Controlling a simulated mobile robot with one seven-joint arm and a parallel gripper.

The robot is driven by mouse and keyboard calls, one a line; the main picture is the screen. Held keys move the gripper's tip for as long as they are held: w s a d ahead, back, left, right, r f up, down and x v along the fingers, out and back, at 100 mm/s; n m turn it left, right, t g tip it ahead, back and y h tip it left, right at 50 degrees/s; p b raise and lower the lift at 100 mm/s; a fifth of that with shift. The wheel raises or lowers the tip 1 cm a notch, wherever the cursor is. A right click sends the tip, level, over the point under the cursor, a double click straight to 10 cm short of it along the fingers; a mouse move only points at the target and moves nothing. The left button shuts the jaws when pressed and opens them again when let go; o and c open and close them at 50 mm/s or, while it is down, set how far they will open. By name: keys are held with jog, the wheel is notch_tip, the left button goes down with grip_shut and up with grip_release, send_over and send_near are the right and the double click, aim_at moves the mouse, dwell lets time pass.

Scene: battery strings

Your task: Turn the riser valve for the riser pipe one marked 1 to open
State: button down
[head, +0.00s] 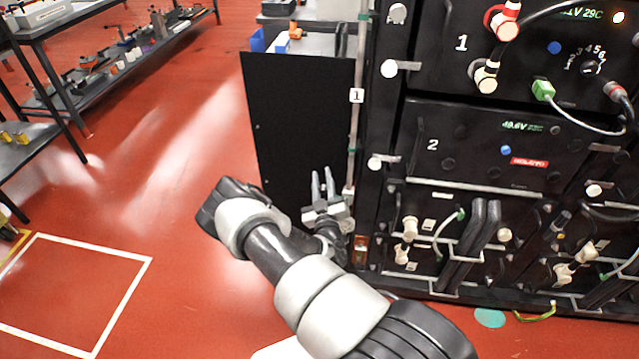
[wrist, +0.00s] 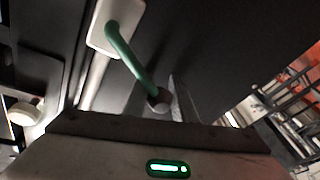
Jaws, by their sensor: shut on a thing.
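The riser pipe (head: 352,140) with the tag marked 1 (head: 356,96) runs upright along the left edge of the black rack. In the wrist view the riser valve shows as a pale body (wrist: 101,28) with a green lever (wrist: 128,52). The lever slants down to the right and ends in a round tip (wrist: 159,100). My gripper (head: 322,182) is low beside the pipe, in front of a black panel. Its fingers, also in the wrist view (wrist: 162,92), are shut on the lever's tip end. In the head view I cannot make out the lever.
The black panel (head: 298,120) stands left of the pipe. The rack carries battery modules marked 1 (head: 461,43) and 2 (head: 432,145), with cables and plugs on their fronts. Red floor (head: 180,160) is clear to the left. A shelf with tools (head: 120,55) stands at the far left.

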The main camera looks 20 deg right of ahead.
jog(key=shift+s+d+r+m+h, duration=0.25)
jog(key=shift+d+r+m, duration=0.15)
jog(key=shift+m, duration=0.45)
jog(key=shift+s+d+r+m+h, duration=0.25)
jog(key=shift+r+m, duration=0.25)
jog(key=shift+m, duration=0.3)
jog(key=shift+s+d+r+m+h, duration=0.15)
jog(key=shift+d+r+m+h, duration=0.25)
jog(key=shift+m, duration=0.45)
jog(key=c, duration=1.5)
grip_release()
jog(key=shift+o, duration=0.2)
jog(key=p+v, duration=0.2)
jog(key=v, duration=1.5)
jog(key=shift+s, duration=0.25)
jog(key=shift+f, duration=0.1)
